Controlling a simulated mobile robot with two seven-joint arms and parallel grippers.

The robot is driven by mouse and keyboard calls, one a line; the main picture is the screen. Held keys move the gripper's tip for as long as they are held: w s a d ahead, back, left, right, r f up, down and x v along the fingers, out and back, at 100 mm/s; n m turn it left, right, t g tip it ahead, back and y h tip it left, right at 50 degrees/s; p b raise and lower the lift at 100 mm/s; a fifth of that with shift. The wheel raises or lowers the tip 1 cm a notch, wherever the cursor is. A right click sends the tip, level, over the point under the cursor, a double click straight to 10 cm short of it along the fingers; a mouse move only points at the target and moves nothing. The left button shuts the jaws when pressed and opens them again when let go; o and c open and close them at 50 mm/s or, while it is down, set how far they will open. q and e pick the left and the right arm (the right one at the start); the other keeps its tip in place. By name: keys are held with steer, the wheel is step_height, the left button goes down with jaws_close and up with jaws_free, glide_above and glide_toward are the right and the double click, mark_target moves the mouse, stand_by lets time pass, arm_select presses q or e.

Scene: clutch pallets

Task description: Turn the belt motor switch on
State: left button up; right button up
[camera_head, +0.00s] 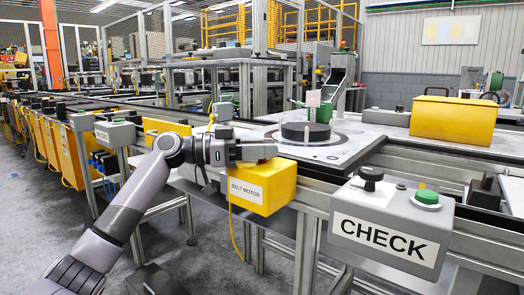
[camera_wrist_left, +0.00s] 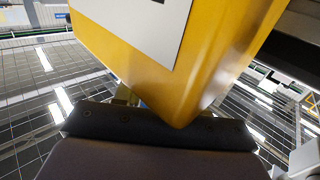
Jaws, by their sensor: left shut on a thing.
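The yellow belt motor box (camera_head: 262,186), labelled "BELT MOTOR", is fixed to the front of the conveyor line, in the middle of the head view. My left gripper (camera_head: 262,151) lies across the top of this box, shut at the place of its switch. The belt motor switch itself is hidden by the gripper, so its position cannot be read. In the left wrist view the yellow box (camera_wrist_left: 205,65) fills the upper middle, close to the camera, with part of its white label showing. My right gripper is not in view.
A grey CHECK box (camera_head: 390,222) with a black knob and a green button stands to the right. A black disc (camera_head: 305,133) sits on the plate behind the gripper. A yellow cover (camera_head: 453,119) is at the back right. Bare floor lies in front.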

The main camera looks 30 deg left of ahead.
arm_select(q)
steer(key=shift+r, duration=0.35)
steer(key=o, duration=0.9)
steer(key=shift+o, duration=0.4)
steer(key=shift+f, duration=0.1)
steer(key=shift+f, duration=0.1)
steer(key=shift+v, duration=3.6)
steer(key=shift+w, duration=0.1)
